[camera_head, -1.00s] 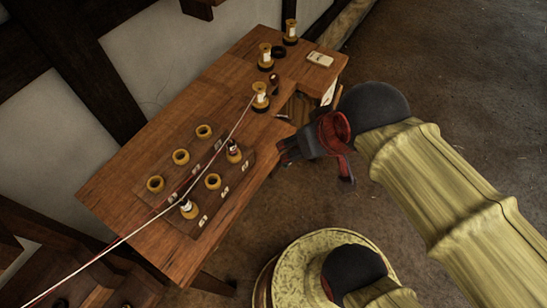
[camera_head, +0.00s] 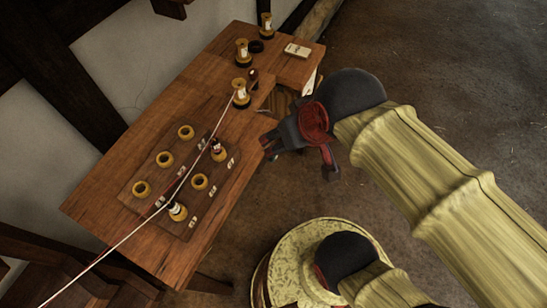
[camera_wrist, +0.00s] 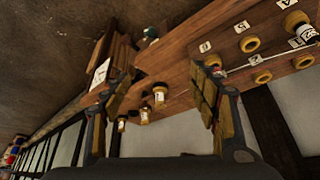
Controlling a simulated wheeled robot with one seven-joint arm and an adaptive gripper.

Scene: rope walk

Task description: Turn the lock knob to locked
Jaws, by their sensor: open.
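I cannot pick out the lock knob for certain in either view. A small dark red-brown upright piece (camera_head: 252,77) stands by a spool near the inner corner of the wooden bench (camera_head: 205,75); I cannot tell if it is the knob. My gripper (camera_head: 299,152) is beside the bench's right edge, fingers spread, with nothing seen between them. In the wrist view my gripper (camera_wrist: 163,98) shows its two fingers wide apart, with the bench beyond. A small green thing (camera_wrist: 150,34) shows past the fingers, too small to make out. The spot in front of the fingertips is partly hidden by my arm.
Labelled spools (camera_head: 241,92) stand along the bench's back part. A board (camera_head: 205,207) holds several yellow rings and two bottle-like pieces. A taut cord (camera_head: 122,242) runs across the bench. A white card (camera_head: 297,50) lies at the far end. Open floor (camera_head: 430,60) is on the right.

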